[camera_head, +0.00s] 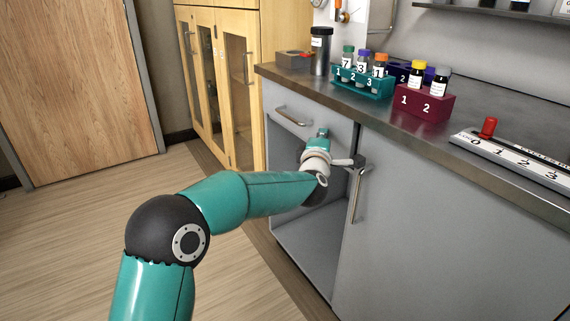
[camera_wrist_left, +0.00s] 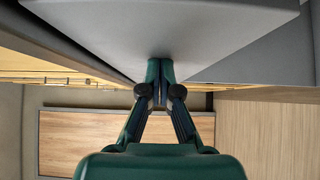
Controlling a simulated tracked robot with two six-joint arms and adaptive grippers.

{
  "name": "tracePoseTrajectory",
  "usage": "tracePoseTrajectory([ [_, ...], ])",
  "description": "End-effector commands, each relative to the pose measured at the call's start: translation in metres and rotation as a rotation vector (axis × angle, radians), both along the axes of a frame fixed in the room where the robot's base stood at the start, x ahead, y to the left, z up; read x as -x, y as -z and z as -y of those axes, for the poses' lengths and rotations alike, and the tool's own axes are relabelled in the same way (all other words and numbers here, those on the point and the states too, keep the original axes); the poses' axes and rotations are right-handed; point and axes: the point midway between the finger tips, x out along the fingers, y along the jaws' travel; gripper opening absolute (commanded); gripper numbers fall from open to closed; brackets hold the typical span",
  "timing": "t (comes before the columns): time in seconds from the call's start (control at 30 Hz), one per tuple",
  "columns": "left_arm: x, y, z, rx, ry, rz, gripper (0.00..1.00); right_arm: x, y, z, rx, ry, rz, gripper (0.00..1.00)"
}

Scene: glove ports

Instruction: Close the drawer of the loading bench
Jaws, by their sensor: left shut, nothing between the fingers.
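The loading bench (camera_head: 420,200) is grey with a metal top. Its drawer (camera_head: 335,127), with a bar handle (camera_head: 293,117), is at the upper left, under the worktop edge. The drawer front looks flush or nearly flush; I cannot tell whether a small gap is left. My left gripper (camera_head: 322,134) is in front of the drawer's lower right part. In the left wrist view the shut, empty fingers (camera_wrist_left: 160,75) point at a grey panel (camera_wrist_left: 150,35) and reach its edge; contact is unclear. My right gripper is not in view.
An open compartment (camera_head: 305,255) lies below the drawer, beside a grey door with a bar handle (camera_head: 357,195). On the worktop stand a teal rack (camera_head: 362,84), a maroon rack (camera_head: 422,103) and a dark jar (camera_head: 320,52). Wooden cabinets (camera_head: 220,70) stand behind; floor at left is clear.

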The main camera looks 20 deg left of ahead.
Motion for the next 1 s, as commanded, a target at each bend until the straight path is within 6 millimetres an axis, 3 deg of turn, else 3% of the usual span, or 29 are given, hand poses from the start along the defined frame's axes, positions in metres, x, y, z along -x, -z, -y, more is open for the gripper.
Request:
tracePoseTrajectory([
  [0.2, 0.020, 0.008, -0.014, 0.006, 0.003, 0.000, 0.00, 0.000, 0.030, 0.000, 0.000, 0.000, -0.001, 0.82],
  [0.27, 0.031, 0.002, -0.009, 0.005, 0.007, -0.003, 0.00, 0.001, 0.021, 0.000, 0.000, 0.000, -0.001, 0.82],
  [0.6, 0.093, 0.002, 0.002, 0.007, 0.004, -0.004, 0.00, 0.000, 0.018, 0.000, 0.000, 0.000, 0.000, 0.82],
  [0.8, 0.112, 0.003, 0.005, 0.007, 0.002, -0.003, 0.00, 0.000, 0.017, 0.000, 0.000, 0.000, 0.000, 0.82],
  [1.0, 0.115, 0.008, -0.001, 0.006, -0.011, -0.011, 0.00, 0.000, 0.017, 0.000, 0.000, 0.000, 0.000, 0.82],
])
